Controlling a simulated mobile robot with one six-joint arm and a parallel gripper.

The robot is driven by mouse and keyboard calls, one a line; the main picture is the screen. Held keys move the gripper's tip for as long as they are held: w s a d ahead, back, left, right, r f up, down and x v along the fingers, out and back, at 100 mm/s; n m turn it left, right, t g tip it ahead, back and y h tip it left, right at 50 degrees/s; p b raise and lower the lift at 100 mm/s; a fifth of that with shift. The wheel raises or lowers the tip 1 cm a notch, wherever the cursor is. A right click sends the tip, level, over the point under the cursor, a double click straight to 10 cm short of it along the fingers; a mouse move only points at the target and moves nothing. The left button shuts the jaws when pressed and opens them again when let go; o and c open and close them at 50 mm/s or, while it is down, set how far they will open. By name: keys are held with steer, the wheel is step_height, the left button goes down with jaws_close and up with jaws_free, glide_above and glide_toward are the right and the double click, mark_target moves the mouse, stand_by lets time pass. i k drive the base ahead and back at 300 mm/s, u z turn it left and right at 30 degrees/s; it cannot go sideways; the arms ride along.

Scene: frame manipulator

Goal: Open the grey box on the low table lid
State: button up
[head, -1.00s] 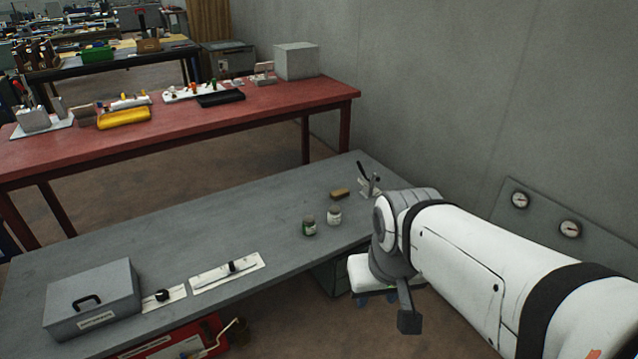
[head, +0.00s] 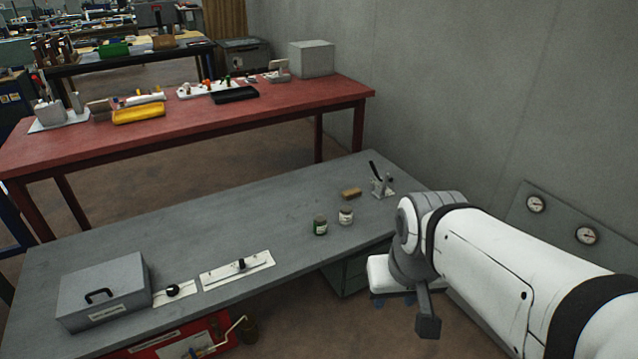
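The grey box (head: 125,275) stands at the left front end of the low grey table (head: 225,215). Its lid is shut. My arm reaches in from the right, far from the box. A dark end piece, seemingly my gripper (head: 428,325), hangs below the grey joint in front of the table's right end. It is seen edge-on, so I cannot tell whether its fingers are open. Nothing held is visible.
Right of the box lie a plate with a black knob (head: 173,291) and a plate with a slider (head: 238,269). Two jars (head: 320,226), a brown block (head: 351,193) and a lever clamp (head: 381,186) stand farther right. The middle tabletop is clear.

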mark_target(86, 288)
steer(key=u, duration=2.05)
steer(key=i, duration=2)
steer(key=z, duration=0.65)
